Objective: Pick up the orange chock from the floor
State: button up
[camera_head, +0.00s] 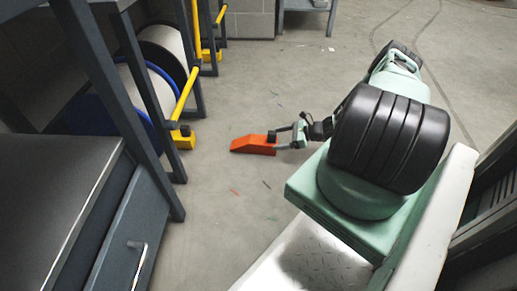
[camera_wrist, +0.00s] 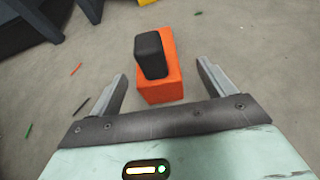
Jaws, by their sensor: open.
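The orange chock (camera_head: 254,145) lies on the concrete floor, its sloped end to the left in the head view. In the wrist view the orange chock (camera_wrist: 168,82) carries a black block-shaped handle (camera_wrist: 151,54) on top. My gripper (camera_wrist: 161,72) is open, with one finger on each side of the chock's near part. Gaps show between the fingers and the chock, and nothing is held. In the head view my gripper (camera_head: 288,138) is at the chock's right end; the fingers are small there.
A dark workbench with a drawer cabinet (camera_head: 118,225) stands at the left. Small coloured scraps lie on the floor. The floor (camera_head: 300,70) beyond the chock is open.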

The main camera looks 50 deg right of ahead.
aim_at(267, 140)
jog(key=shift+w+a+f, duration=0.25)
jog(key=shift+w, duration=0.15)
jog(key=b+x, duration=0.4)
jog(key=shift+a+f, duration=0.25)
jog(key=shift+a, duration=0.05)
jog(key=shift+w+a, duration=0.2)
jog(key=shift+w, duration=0.15)
jog(key=shift+c, duration=0.3)
jog(key=shift+r, duration=0.1)
jog(key=c, duration=1.3)
jog(key=shift+r, duration=0.1)
